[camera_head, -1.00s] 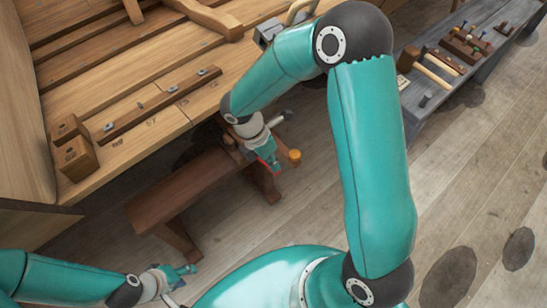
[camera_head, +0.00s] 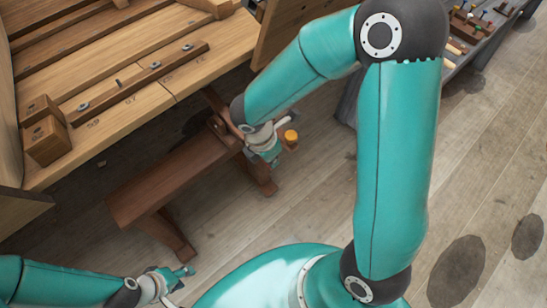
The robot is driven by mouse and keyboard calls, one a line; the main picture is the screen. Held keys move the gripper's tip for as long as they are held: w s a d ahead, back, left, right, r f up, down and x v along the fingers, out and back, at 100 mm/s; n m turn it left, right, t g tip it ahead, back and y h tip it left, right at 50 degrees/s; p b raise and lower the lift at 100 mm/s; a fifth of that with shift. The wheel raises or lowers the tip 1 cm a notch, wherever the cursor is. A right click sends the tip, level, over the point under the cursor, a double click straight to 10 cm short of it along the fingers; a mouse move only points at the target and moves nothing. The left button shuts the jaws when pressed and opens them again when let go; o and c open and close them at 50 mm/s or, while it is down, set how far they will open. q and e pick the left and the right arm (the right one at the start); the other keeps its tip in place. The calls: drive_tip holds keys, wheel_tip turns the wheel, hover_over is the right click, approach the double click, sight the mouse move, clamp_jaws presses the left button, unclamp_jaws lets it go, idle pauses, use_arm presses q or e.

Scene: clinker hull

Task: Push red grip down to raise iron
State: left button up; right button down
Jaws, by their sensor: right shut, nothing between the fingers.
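I cannot make out the red grip; the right hand and forearm cover part of the area around the bench's right end. The iron cannot be picked out either. My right gripper (camera_head: 272,157) is shut and empty, low beside the right end of the dark brown bench (camera_head: 165,185). Whether it touches anything there is unclear. A short pale bar (camera_head: 281,122) and an orange-yellow round piece (camera_head: 291,136) show just beyond it. My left gripper (camera_head: 186,271) is at the lower left, apart from the bench, its finger opening too small to judge.
The plank wall of the hull (camera_head: 190,65) fills the upper left, with a dark batten (camera_head: 140,85) and wooden blocks (camera_head: 45,140) on it. A tool bench (camera_head: 470,35) stands at the upper right. The plank floor (camera_head: 490,180) at right is open.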

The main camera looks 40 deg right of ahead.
drive_tip(key=shift+s+f, duration=0.4)
drive_tip(key=shift+f, duration=0.1)
drive_tip(key=shift+a+r, duration=0.1)
drive_tip(key=shift+r+p, duration=0.3)
drive_tip(key=shift+p, duration=0.1)
drive_tip(key=p+v, duration=0.6)
drive_tip(key=v, duration=0.8)
drive_tip(key=shift+w+d, duration=0.2)
